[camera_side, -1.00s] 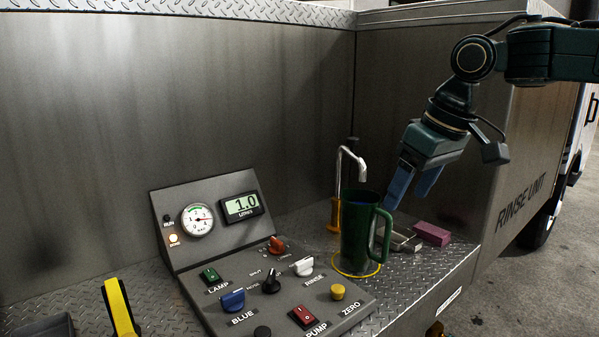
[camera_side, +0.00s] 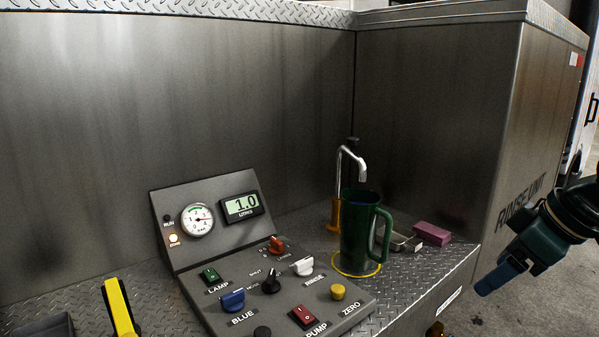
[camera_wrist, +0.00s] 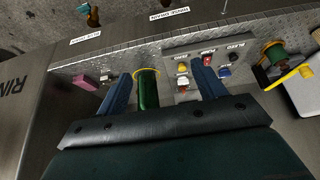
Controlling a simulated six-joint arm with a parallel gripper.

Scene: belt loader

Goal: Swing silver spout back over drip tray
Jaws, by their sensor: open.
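The silver spout (camera_side: 350,158) rises from an upright post behind the green jug (camera_side: 356,232), and its curved tip ends above the jug's mouth. A yellow-orange part (camera_side: 334,214) sits at the spout's base. The drip tray (camera_side: 405,241) is a small metal tray right of the jug, partly hidden by the jug's handle. The jug stands upright in a yellow ring (camera_side: 345,270) and also shows in the wrist view (camera_wrist: 148,92). My gripper (camera_side: 492,284) is at the lower right, off the deck edge and apart from everything. Its blue fingers are open and empty in the wrist view (camera_wrist: 160,86).
A pink block (camera_side: 431,233) lies right of the tray. The control panel (camera_side: 262,290) with switches, a gauge and a display reading 1.0 stands left of the jug. A yellow handle (camera_side: 119,308) is at lower left. Steel walls stand behind; the air above the deck is clear.

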